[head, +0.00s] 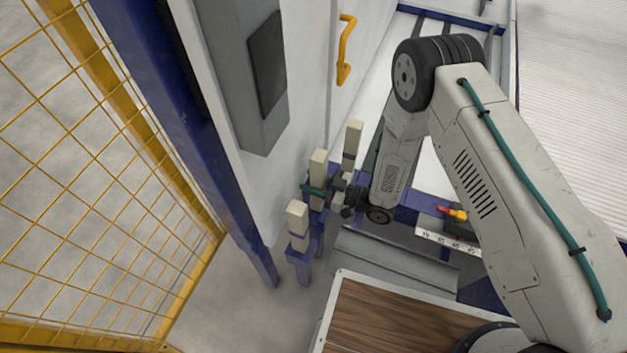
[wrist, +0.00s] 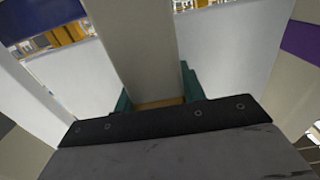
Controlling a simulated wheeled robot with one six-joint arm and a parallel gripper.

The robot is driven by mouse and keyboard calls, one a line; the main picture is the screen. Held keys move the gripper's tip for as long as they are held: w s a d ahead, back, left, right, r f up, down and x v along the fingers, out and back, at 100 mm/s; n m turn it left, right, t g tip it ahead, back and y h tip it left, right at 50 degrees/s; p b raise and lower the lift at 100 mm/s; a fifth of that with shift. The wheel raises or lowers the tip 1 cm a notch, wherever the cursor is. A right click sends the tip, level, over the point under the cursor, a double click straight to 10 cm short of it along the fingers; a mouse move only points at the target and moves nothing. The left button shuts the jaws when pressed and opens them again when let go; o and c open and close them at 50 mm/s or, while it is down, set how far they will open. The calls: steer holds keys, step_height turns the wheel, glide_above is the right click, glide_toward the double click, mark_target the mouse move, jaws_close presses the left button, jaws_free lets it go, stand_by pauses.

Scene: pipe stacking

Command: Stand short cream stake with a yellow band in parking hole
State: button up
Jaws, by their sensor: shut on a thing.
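My gripper (head: 318,190) is shut on a cream square stake (head: 318,167), its teal fingers on either side. In the wrist view the same stake (wrist: 135,45) stands between the teal fingertips (wrist: 158,95), with a yellowish band (wrist: 160,104) low between them. In the head view the stake looks upright among other stakes; its lower end is hidden, so I cannot tell whether it sits in a hole. The blue stand (head: 303,262) is below; no parking hole can be made out.
A cream stake with a purple band (head: 298,222) stands nearer, and another with a dark band (head: 352,140) stands farther back. Both are close to the gripper. A white cabinet wall (head: 303,100) and blue post (head: 215,165) are to the left. A wooden-topped surface (head: 390,325) lies in front.

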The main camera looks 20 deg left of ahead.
steer(key=shift+f, duration=0.1)
steer(key=shift+f, duration=1.1)
steer(key=o, duration=1.3)
steer(key=d, duration=0.7)
steer(key=shift+s+d, duration=0.3)
steer(key=shift+d, duration=0.1)
